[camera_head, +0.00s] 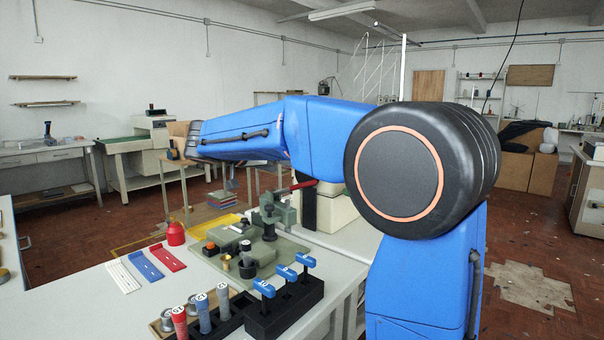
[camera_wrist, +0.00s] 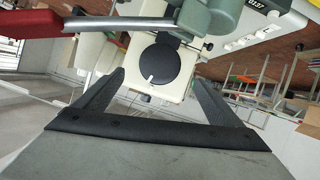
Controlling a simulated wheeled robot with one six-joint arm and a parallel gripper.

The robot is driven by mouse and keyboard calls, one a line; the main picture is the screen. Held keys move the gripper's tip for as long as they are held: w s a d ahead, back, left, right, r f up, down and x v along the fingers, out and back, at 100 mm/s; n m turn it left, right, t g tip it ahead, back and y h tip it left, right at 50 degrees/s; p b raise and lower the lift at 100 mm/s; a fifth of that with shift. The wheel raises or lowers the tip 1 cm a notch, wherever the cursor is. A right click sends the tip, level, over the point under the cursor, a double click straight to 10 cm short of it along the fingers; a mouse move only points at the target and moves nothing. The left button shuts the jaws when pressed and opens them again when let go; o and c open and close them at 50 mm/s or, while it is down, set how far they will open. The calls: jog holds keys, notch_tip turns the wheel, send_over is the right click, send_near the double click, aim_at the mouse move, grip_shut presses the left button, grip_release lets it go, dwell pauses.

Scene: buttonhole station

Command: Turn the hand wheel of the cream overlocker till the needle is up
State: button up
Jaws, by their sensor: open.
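The cream overlocker (camera_head: 330,214) stands behind the green press in the head view, partly hidden by my blue arm. In the wrist view its cream body (camera_wrist: 140,90) shows close, with the round black hand wheel (camera_wrist: 168,66) on it. The wheel has a white mark near its lower left edge. My gripper (camera_wrist: 160,78) is open and empty, its dark fingers to the left and right of the wheel and apart from it. I cannot tell how far short of the wheel the fingertips are. The needle does not show. The gripper is hidden in the head view.
The green press (camera_head: 270,218) stands on the table; its red-handled lever (camera_wrist: 45,28) crosses the wrist view's upper left, close to the wheel.

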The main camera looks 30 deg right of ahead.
aim_at(308, 173)
jog(key=x, duration=0.8)
jog(key=shift+d, duration=0.35)
jog(key=shift+w+f, duration=0.1)
jog(key=shift+f, duration=0.05)
jog(key=c, duration=1.1)
jog(key=shift+o, duration=0.3)
